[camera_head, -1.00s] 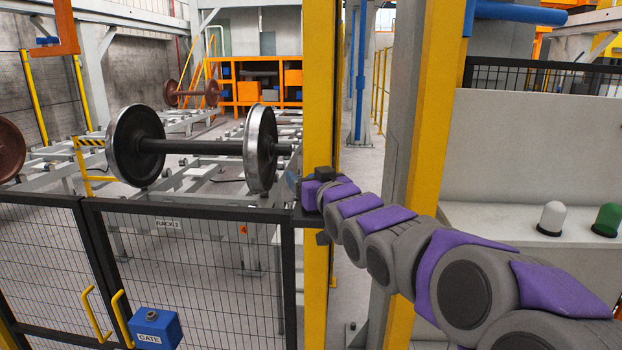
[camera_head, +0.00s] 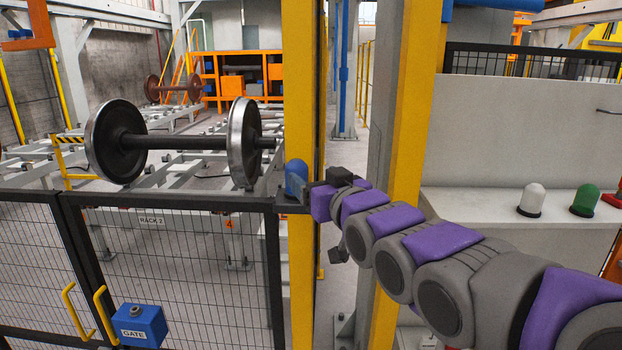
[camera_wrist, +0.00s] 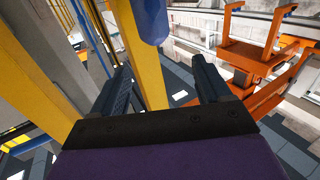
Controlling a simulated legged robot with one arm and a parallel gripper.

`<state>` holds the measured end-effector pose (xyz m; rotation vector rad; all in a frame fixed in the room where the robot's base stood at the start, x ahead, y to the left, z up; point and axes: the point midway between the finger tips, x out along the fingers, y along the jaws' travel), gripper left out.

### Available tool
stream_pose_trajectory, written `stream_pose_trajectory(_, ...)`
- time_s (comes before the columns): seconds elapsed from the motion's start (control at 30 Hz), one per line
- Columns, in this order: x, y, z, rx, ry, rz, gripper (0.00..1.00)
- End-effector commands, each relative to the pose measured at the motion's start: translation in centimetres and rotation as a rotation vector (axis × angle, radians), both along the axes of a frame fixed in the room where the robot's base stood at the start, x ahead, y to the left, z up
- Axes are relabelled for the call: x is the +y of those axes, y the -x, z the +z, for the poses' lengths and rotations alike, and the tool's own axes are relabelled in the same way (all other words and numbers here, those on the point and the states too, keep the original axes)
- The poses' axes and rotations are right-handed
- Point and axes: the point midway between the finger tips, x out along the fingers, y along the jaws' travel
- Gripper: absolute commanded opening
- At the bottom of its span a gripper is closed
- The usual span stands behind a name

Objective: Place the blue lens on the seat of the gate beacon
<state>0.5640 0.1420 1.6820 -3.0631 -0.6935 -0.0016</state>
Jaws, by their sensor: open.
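The blue lens (camera_head: 296,178) is a domed cap standing upright at the yellow post, by a small dark bracket (camera_head: 291,206). My gripper (camera_head: 312,190) is just right of it in the head view, its fingers hard to make out. In the wrist view my gripper (camera_wrist: 161,68) is open, with nothing between its fingers. A blue rounded shape, apparently the lens (camera_wrist: 152,20), shows beyond the fingertips at the top edge, partly cut off. The gate beacon (camera_head: 139,326) is a blue box labelled GATE on the mesh gate, with a grey round seat (camera_head: 135,311) on top, bare.
A white lens (camera_head: 532,200) and a green lens (camera_head: 586,200) stand on the pale ledge at right. The yellow post (camera_head: 300,90) stands close to my gripper. Behind the mesh gate (camera_head: 190,265), a wheelset (camera_head: 180,142) rests on rails.

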Motion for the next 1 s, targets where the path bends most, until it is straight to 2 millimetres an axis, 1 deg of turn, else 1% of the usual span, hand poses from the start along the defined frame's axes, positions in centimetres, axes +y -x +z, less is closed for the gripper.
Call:
stream_pose_trajectory(0.3, -0.1, 0.4, -0.1, 0.002, 0.001, 0.001, 0.77)
stream_pose_trajectory(0.37, -0.2, 0.5, -0.5, 0.014, 0.007, -0.002, 0.77)
stream_pose_trajectory(0.47, -0.8, 1.1, -2.6, 0.086, 0.043, -0.019, 0.77)
stream_pose_trajectory(0.57, -2.2, 3.0, -7.2, 0.246, 0.115, -0.058, 0.77)
stream_pose_trajectory(0.6, -3.1, 4.1, -9.4, 0.327, 0.15, -0.08, 0.77)
stream_pose_trajectory(0.67, -4.6, 6.4, -13.1, 0.465, 0.202, -0.114, 0.77)
stream_pose_trajectory(0.7, -5.7, 8.3, -15.6, 0.564, 0.238, -0.137, 0.77)
stream_pose_trajectory(0.77, -7.3, 11.4, -19.0, 0.708, 0.282, -0.17, 0.77)
stream_pose_trajectory(0.8, -8.5, 13.6, -21.0, 0.803, 0.308, -0.194, 0.77)
stream_pose_trajectory(0.87, -10.1, 17.4, -23.9, 0.953, 0.343, -0.225, 0.77)
stream_pose_trajectory(0.9, -11.0, 20.1, -25.6, 1.054, 0.362, -0.246, 0.77)
stream_pose_trajectory(0.97, -12.2, 24.2, -27.6, 1.194, 0.381, -0.272, 0.77)
stream_pose_trajectory(1.0, -12.8, 26.8, -28.6, 1.283, 0.389, -0.287, 0.77)
